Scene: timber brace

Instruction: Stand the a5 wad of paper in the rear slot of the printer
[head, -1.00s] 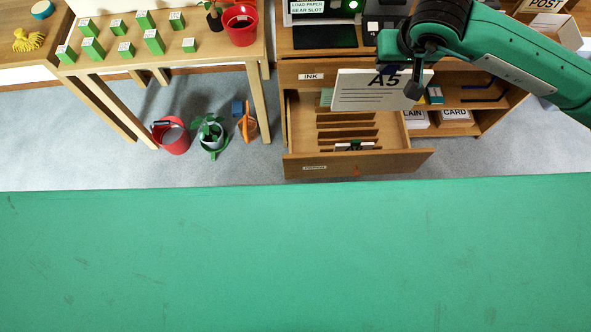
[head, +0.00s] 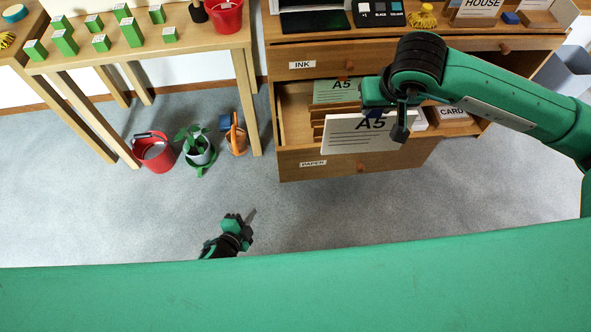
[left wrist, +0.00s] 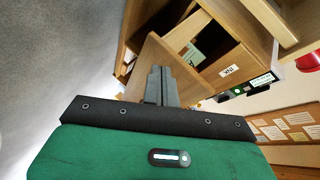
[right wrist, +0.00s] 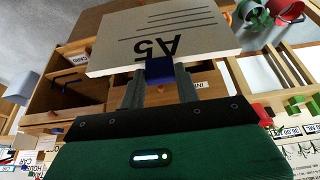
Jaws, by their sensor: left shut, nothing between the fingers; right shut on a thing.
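My right gripper (head: 390,118) is shut on a white wad of paper marked A5 (head: 350,142), held in front of the open drawer. The wad also shows in the right wrist view (right wrist: 195,28), with a blue piece (right wrist: 160,70) at its edge between the fingers. The printer (head: 312,4) stands on the cabinet top and is mostly cut off by the upper picture edge; its rear slot is not visible in the head view. My left gripper (head: 246,222) is shut and empty, low over the floor, also seen in the left wrist view (left wrist: 160,85).
The open paper drawer (head: 300,166) juts out, with dividers and a greenish A5 sheet (head: 335,90) inside. An ink drawer (head: 340,65) above is shut. A red bucket (head: 155,155) and plant (head: 195,145) stand on the floor.

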